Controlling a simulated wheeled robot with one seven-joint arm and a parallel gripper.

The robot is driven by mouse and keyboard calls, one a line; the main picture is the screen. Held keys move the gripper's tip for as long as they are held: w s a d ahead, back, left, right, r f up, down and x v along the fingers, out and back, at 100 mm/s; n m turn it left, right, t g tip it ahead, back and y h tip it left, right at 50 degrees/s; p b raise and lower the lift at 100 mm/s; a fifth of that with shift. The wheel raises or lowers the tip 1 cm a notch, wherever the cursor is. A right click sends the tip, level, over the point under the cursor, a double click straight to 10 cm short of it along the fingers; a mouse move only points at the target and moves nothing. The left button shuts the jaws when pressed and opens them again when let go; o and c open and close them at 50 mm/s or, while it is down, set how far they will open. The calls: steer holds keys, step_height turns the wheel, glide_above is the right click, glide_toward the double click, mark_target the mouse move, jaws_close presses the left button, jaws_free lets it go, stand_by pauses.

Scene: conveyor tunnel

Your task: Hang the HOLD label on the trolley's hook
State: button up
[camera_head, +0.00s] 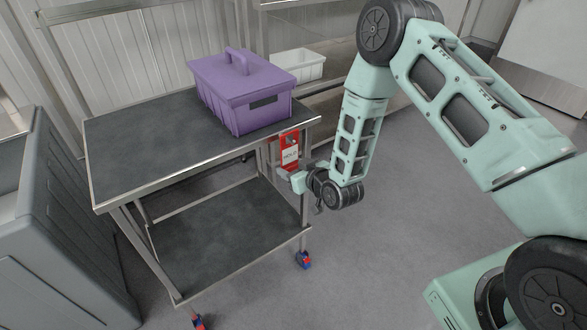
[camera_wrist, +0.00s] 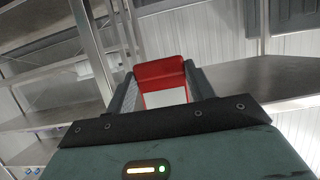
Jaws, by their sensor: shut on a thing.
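The HOLD label (camera_head: 289,152), red with a white panel, is upright at the trolley's right end, just below the top shelf's edge. My gripper (camera_head: 285,173) is shut on the label's lower part. In the wrist view the red and white label (camera_wrist: 160,82) sits between the fingers of my gripper (camera_wrist: 158,92). The trolley (camera_head: 180,150) has a dark top shelf and a metal frame. I cannot make out the hook, nor whether the label touches it.
A purple lidded tote (camera_head: 240,90) stands on the trolley's top near the label. A white bin (camera_head: 298,66) sits on a shelf behind. A grey container (camera_head: 60,230) stands at the left. The floor (camera_head: 350,270) right of the trolley is clear.

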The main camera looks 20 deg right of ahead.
steer(key=shift+f+b, duration=0.7)
steer(key=shift+f, duration=0.15)
steer(key=o, duration=1.5)
steer(key=shift+c, duration=0.2)
steer(key=p+v, duration=0.3)
steer(key=v, duration=1.4)
steer(key=shift+s+d, duration=0.15)
